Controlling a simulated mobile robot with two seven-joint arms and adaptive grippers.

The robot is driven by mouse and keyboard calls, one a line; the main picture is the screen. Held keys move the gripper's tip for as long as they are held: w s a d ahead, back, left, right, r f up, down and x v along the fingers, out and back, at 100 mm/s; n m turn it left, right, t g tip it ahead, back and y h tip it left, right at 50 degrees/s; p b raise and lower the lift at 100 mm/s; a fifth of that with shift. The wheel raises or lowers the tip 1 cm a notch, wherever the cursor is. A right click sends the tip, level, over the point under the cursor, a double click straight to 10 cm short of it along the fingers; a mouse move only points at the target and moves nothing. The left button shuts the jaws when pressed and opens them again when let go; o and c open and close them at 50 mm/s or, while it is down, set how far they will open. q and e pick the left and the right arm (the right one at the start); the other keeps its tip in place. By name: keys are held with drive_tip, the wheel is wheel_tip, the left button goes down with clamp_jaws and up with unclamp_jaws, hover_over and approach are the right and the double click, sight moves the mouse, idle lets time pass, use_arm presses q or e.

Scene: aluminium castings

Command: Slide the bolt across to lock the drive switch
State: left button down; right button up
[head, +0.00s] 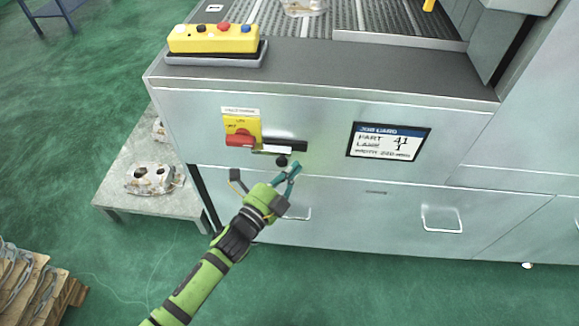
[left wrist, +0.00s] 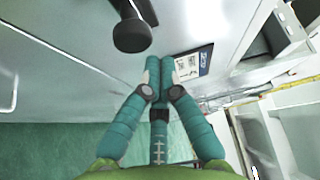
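The drive switch is a yellow plate (head: 243,126) with a red handle (head: 240,140), on the front panel of the grey machine. The bolt is a pale bar (head: 270,150) just right of the handle, beside a dark housing (head: 290,145). Its black knob (head: 282,162) hangs below; a black knob also shows large in the left wrist view (left wrist: 133,35). My left gripper (head: 294,168) is just below and right of the knob. In the left wrist view its teal fingers (left wrist: 172,68) come together with nothing between them, and the knob is outside them. My right gripper is out of view.
A job card (head: 388,142) is on the panel to the right. Drawer handles (head: 441,219) stick out below. A yellow button box (head: 213,39) sits on the machine top. A low table (head: 118,189) with castings (head: 150,179) stands at the left.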

sight(278, 161)
use_arm(q)
drive_tip(key=shift+a, duration=0.15)
drive_tip(key=a, duration=0.5)
drive_tip(key=shift+w, duration=0.1)
drive_tip(key=shift+d, duration=0.15)
drive_tip(key=shift+w+d, duration=0.1)
drive_tip(key=shift+d, duration=0.05)
